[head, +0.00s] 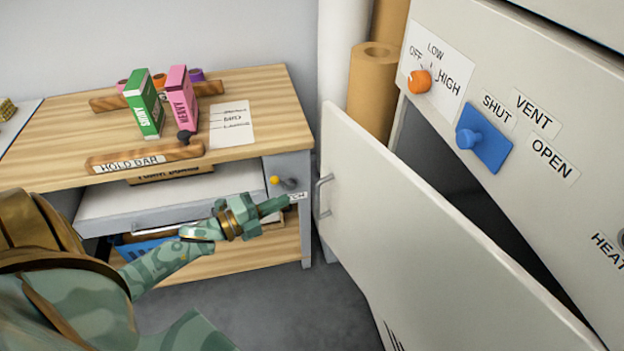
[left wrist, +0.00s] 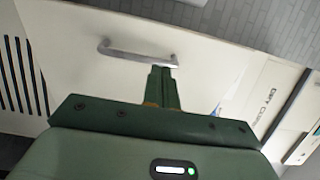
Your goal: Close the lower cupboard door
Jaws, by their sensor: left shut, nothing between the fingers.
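The lower cupboard door (head: 420,240) is a cream panel that stands ajar, with a dark gap between it and the cabinet front. Its metal handle (head: 323,195) is near the door's left edge. My left gripper (head: 285,203) is shut and empty, a little to the left of the handle in the head view. In the left wrist view the shut fingers (left wrist: 162,75) point at the door (left wrist: 85,70) just below the handle (left wrist: 135,54) in the picture. I cannot tell whether they touch the door. My right gripper is not in view.
The cabinet front carries an orange knob (head: 420,82) and a blue slider (head: 484,136) above the door. A wooden bench (head: 255,90) with a green box (head: 143,105) and a pink box (head: 181,95) stands at the left. Brown rolls (head: 372,90) stand behind the door. Grey floor (head: 300,305) is clear between bench and door.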

